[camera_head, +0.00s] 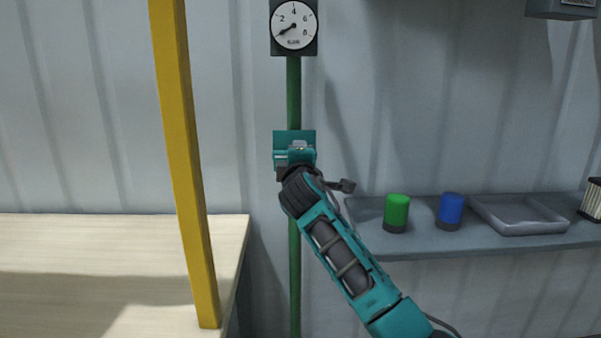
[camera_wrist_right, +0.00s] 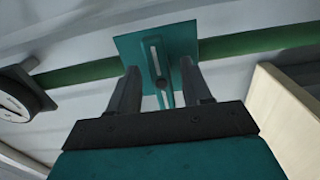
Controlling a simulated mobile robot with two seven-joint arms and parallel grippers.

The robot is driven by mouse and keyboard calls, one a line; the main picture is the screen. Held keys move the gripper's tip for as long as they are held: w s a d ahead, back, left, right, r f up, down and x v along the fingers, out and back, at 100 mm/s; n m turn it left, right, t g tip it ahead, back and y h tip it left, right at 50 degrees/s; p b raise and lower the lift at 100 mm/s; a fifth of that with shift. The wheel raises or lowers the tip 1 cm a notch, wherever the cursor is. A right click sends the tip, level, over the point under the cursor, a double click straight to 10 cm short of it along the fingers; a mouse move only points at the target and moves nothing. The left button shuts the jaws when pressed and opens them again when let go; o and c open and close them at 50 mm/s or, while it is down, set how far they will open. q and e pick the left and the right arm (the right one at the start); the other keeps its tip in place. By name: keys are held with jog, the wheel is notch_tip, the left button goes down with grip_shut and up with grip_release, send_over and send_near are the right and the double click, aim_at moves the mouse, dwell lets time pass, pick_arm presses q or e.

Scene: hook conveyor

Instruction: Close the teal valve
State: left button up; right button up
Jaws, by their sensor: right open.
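The teal valve (camera_head: 294,137) is a square plate on a vertical green pipe (camera_head: 294,95). In the right wrist view its plate (camera_wrist_right: 133,46) has a pale slot, with a thin teal handle (camera_wrist_right: 168,90) in front. My right gripper (camera_wrist_right: 161,76) is open, its two dark fingers on either side of the handle and close to the plate. Whether a finger touches the handle cannot be told. In the head view my right gripper (camera_head: 290,172) and wrist cover the lower part of the valve. My left gripper is not in view.
A round gauge (camera_head: 295,25) sits above on the pipe. A yellow post (camera_head: 182,150) and pale wooden table (camera_head: 90,250) stand at left. At right, a grey shelf (camera_head: 420,247) holds a green can (camera_head: 396,210), blue can (camera_head: 451,209) and grey tray (camera_head: 520,229).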

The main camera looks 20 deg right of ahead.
jog(key=v, duration=1)
jog(key=shift+s, duration=0.4)
jog(key=shift+a+f, duration=0.1)
jog(key=s+a+f+m+g+y, duration=0.1)
jog(key=s+f+m+g+y, duration=0.2)
jog(key=f, duration=0.9)
jog(key=s+a+f+m+g+y, duration=0.15)
jog(key=s+f, duration=0.35)
jog(key=f, duration=0.7)
jog(key=s+d+f+m+g+y, duration=0.1)
jog(key=s+f+m, duration=0.2)
jog(key=s+f, duration=0.5)
jog(key=s+f+m+g+y, duration=0.1)
jog(key=s+f+m, duration=0.3)
jog(key=s+f, duration=0.4)
jog(key=s, duration=0.5)
jog(key=shift+d+f, duration=0.2)
jog(key=shift+d, duration=0.2)
jog(key=shift+m+y, duration=0.25)
jog(key=shift+y, duration=0.1)
